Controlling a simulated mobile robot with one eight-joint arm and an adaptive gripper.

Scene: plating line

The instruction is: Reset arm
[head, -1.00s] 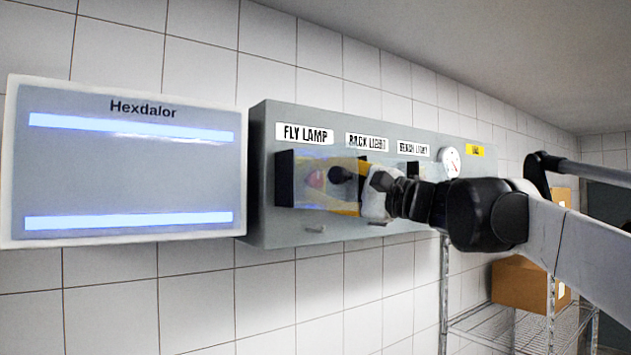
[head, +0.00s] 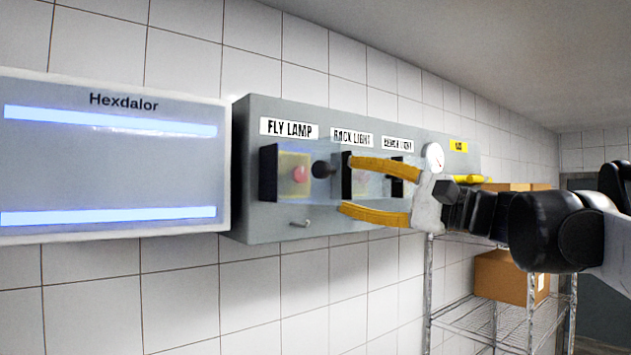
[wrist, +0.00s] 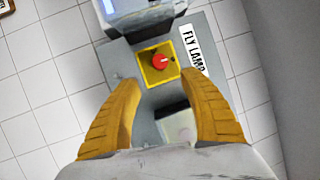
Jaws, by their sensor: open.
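My gripper (head: 348,185) is open and empty, with its yellow fingers spread in front of the grey control panel (head: 262,222). In the head view the fingers overlap the area under the RACK LIGHT label (head: 352,137). In the wrist view my gripper (wrist: 167,108) frames a red button (wrist: 160,62) on a yellow plate, beside the FLY LAMP label (wrist: 194,52). The red button also shows in the head view (head: 299,174), to the left of the fingertips and apart from them. The controls under the RACK LIGHT label are partly hidden by my gripper.
A Hexdalor fly lamp (head: 110,170) with two lit tubes hangs left of the panel. A wire shelf (head: 465,312) with cardboard boxes (head: 503,277) stands at the right. The tiled wall below the panel is clear.

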